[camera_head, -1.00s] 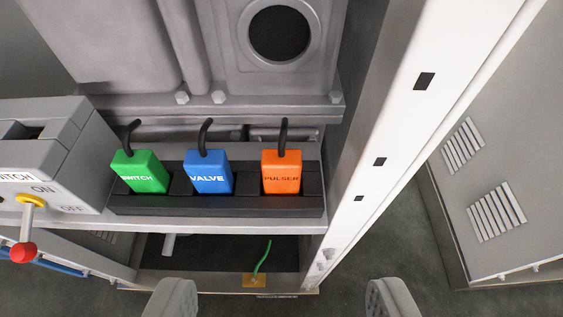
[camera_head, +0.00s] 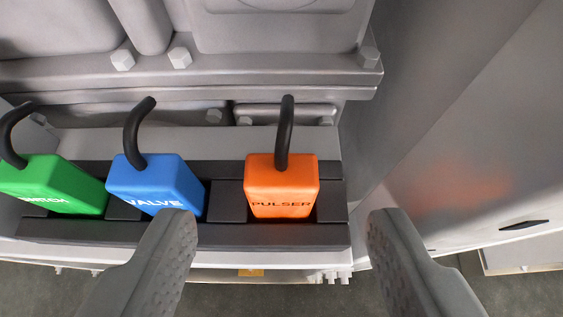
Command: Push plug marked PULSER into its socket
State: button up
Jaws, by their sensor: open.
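The orange plug marked PULSER (camera_head: 282,185) sits at the black socket strip (camera_head: 225,236), near its right end, with a black cable curving up from its top. How deep it sits in its socket I cannot tell. My gripper (camera_head: 279,222) is open and empty. In the picture its two fingers stand to the left and right of the orange plug, nearer to the camera, and do not visibly touch it. The left finger overlaps the front of the strip, below the blue plug.
The blue plug marked VALVE (camera_head: 158,184) and the green plug (camera_head: 55,182) stand to the left on the same strip. A grey panel wall (camera_head: 455,130) rises close on the right. A grey flange with bolts (camera_head: 290,70) runs behind the plugs.

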aim_at(281, 187)
jog(key=shift+x, duration=1.85)
jog(key=c, duration=1.1)
jog(key=shift+o, duration=0.2)
jog(key=shift+r, duration=0.1)
